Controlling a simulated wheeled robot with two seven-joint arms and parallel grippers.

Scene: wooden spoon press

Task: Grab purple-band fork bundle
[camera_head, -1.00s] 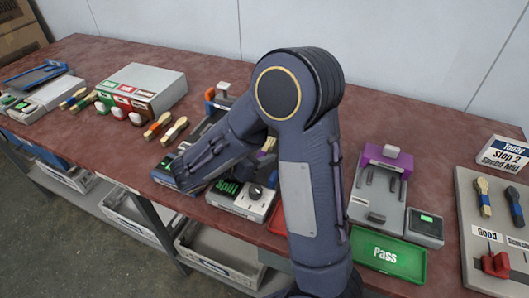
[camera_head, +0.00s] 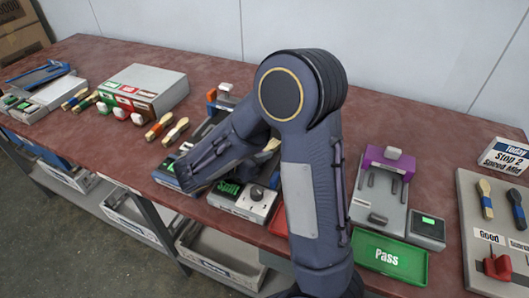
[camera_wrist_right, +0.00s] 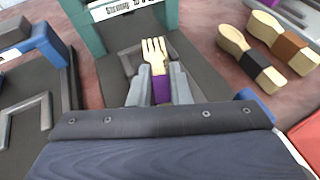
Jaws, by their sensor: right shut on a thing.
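The purple-band fork bundle (camera_wrist_right: 158,56) is pale wood with its tines pointing away from me in the right wrist view. Its purple band (camera_wrist_right: 161,90) sits between the two grey fingers of my right gripper (camera_wrist_right: 163,80), which is shut on it. The bundle is over a dark grey bed in front of a teal frame (camera_wrist_right: 90,35). In the head view my right arm hides the bundle and the gripper's fingertips. My left gripper does not show in either view.
Two spoon bundles, black-band (camera_wrist_right: 250,58) and brown-band (camera_wrist_right: 285,45), lie to the right. A blue-framed fixture (camera_wrist_right: 47,45) stands left. The head view shows a green Pass tray (camera_head: 388,277), a purple-topped press (camera_head: 388,160) and a grey sample board (camera_head: 470,215). Bare tabletop lies behind my arm.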

